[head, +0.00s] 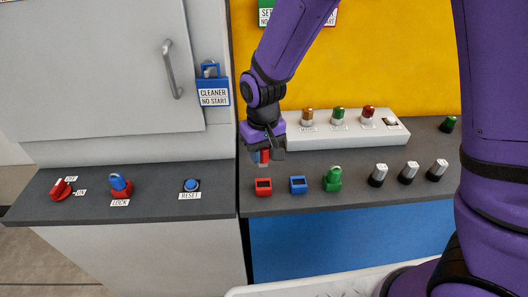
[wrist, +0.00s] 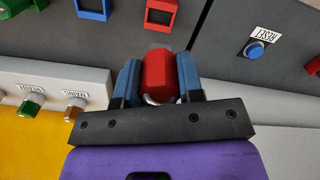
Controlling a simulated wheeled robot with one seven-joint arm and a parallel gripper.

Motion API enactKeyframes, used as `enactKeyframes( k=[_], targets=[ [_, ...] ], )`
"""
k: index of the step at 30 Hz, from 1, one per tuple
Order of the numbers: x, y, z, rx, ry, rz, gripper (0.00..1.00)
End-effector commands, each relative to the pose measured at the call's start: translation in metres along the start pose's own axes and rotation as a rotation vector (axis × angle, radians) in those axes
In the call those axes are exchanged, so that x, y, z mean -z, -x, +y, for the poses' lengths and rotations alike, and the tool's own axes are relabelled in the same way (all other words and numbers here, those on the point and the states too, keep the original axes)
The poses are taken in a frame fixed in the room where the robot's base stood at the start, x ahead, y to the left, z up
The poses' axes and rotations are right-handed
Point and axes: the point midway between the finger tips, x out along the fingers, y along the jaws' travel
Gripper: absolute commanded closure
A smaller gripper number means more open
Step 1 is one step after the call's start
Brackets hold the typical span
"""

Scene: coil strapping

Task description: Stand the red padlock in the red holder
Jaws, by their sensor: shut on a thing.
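The red padlock (wrist: 158,72) is between the blue-lined fingers of my gripper (wrist: 160,82) in the wrist view, its shackle end toward the palm. In the head view my gripper (head: 264,156) holds the padlock (head: 264,157) above the dark shelf, just behind the red holder. The red holder (head: 263,187) is a small block with a dark opening, on the shelf's left part; in the wrist view the red holder (wrist: 161,14) is at the top, beyond the padlock. The padlock appears apart from the holder.
A blue holder (head: 298,185) is right of the red one, then a green holder (head: 333,183) with a green padlock. Several grey-topped black items (head: 408,172) stand farther right. A white panel (head: 350,130) with lamps stands behind. A reset button (head: 191,185) is on the left counter.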

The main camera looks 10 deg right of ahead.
Motion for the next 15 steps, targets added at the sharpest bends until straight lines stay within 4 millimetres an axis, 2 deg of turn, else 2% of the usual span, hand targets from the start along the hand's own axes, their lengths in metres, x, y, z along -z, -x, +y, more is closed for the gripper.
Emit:
enactKeyframes(
  k=[8,15],
  targets=[
    [0.000,-0.001,0.000,0.000,0.001,-0.001,0.88],
    [0.000,-0.016,0.000,-0.001,0.001,-0.002,0.88]
  ],
)
